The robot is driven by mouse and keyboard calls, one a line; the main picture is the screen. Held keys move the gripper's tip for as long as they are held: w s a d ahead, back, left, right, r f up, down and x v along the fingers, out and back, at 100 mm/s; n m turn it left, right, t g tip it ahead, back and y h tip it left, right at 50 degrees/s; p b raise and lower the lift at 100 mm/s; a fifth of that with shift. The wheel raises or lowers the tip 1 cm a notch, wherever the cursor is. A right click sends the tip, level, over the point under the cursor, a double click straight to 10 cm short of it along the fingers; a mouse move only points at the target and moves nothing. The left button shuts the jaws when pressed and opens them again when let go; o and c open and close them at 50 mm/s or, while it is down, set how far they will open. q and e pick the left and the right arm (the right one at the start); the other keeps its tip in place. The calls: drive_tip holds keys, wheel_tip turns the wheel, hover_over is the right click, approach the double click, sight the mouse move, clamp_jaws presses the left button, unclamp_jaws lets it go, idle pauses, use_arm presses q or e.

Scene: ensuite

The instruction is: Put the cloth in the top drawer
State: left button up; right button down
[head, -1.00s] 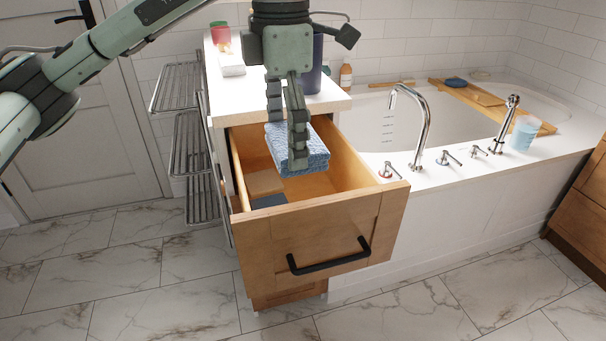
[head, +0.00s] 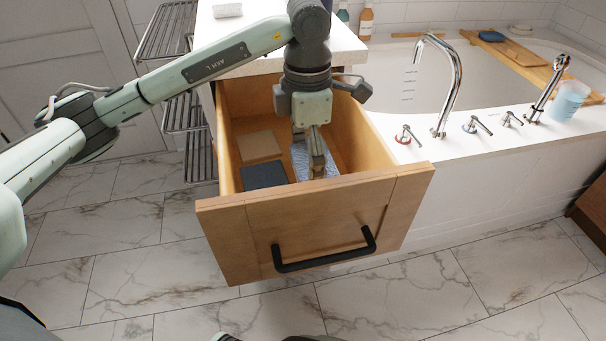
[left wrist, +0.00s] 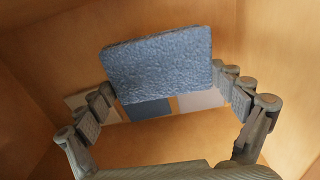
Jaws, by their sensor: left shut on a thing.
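The blue folded cloth (head: 301,158) is inside the open top drawer (head: 320,226), in its right part. My left gripper (head: 317,170) reaches down into the drawer and is shut on the cloth. In the left wrist view the cloth (left wrist: 158,64) sits between the two fingers of my left gripper (left wrist: 165,90), above flat items on the drawer floor. Whether the cloth touches the floor cannot be told. The gripper and drawer front hide part of the cloth in the head view. My right gripper is not in view.
A tan flat item (head: 259,146) and a dark blue flat item (head: 263,175) lie in the drawer's left part. The drawer's black handle (head: 325,254) faces front. A wire rack (head: 183,110) stands left; the bathtub (head: 415,80) with taps is right.

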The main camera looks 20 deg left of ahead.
sight(307, 161)
use_arm(q)
drive_tip(key=shift+w+f, duration=0.1)
drive_tip(key=shift+f, duration=2.45)
drive_tip(key=shift+f, duration=0.15)
drive_tip(key=o, duration=0.9)
drive_tip(key=shift+r, duration=0.2)
wheel_tip(307, 161, up, 12)
drive_tip(key=shift+f, duration=0.1)
